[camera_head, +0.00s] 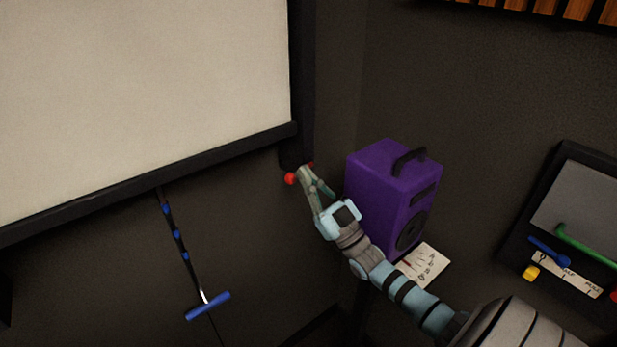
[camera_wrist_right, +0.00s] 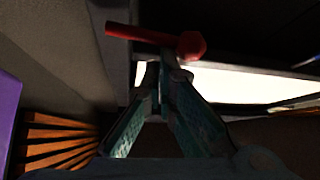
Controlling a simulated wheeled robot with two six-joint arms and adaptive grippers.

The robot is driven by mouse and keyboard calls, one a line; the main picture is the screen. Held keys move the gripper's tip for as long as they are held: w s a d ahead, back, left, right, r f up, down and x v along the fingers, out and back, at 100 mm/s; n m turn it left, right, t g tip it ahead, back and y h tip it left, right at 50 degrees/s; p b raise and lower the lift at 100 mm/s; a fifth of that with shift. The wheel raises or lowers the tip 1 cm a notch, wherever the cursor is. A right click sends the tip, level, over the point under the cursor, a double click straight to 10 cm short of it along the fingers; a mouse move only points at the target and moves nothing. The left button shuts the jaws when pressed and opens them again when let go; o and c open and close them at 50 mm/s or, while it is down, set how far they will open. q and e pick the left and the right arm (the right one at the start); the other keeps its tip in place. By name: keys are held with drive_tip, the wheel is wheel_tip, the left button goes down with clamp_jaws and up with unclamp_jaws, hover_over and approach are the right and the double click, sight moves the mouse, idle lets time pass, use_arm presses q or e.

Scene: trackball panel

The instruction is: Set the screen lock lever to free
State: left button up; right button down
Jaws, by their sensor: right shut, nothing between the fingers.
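The screen lock lever shows as a red ball knob (camera_head: 290,179) at the lower right corner of the projection screen (camera_head: 150,90), beside the dark upright post (camera_head: 303,80). In the right wrist view the lever is a red rod (camera_wrist_right: 138,34) with a red knob (camera_wrist_right: 191,46) at its right end, lying across just beyond the fingertips. My right gripper (camera_head: 306,170) is shut and empty, its tips close beside the lever; it also shows in the wrist view (camera_wrist_right: 165,68). I cannot tell whether the tips touch it. My left gripper is out of view.
A purple speaker (camera_head: 385,190) stands right behind my right forearm, with a paper (camera_head: 428,264) at its foot. A blue T-handle (camera_head: 208,305) hangs below the screen. A panel with a green handle (camera_head: 585,245) and blue lever (camera_head: 548,252) is at right.

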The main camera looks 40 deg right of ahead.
drive_tip(key=shift+f+n+y, duration=0.1)
drive_tip(key=shift+n+y, duration=0.2)
drive_tip(key=shift+y, duration=0.1)
drive_tip(key=shift+d+f+n+g+y+b, duration=0.3)
drive_tip(key=shift+f+n+y+b, duration=0.35)
drive_tip(key=shift+f+b, duration=0.4)
drive_tip(key=shift+d+f+n+g+y+b, duration=0.2)
drive_tip(key=shift+d+f+n+y+b, duration=0.25)
drive_tip(key=shift+f+n+b, duration=0.45)
drive_tip(key=shift+d+f+b, duration=0.1)
drive_tip(key=shift+f+b, duration=0.05)
drive_tip(key=shift+b, duration=0.2)
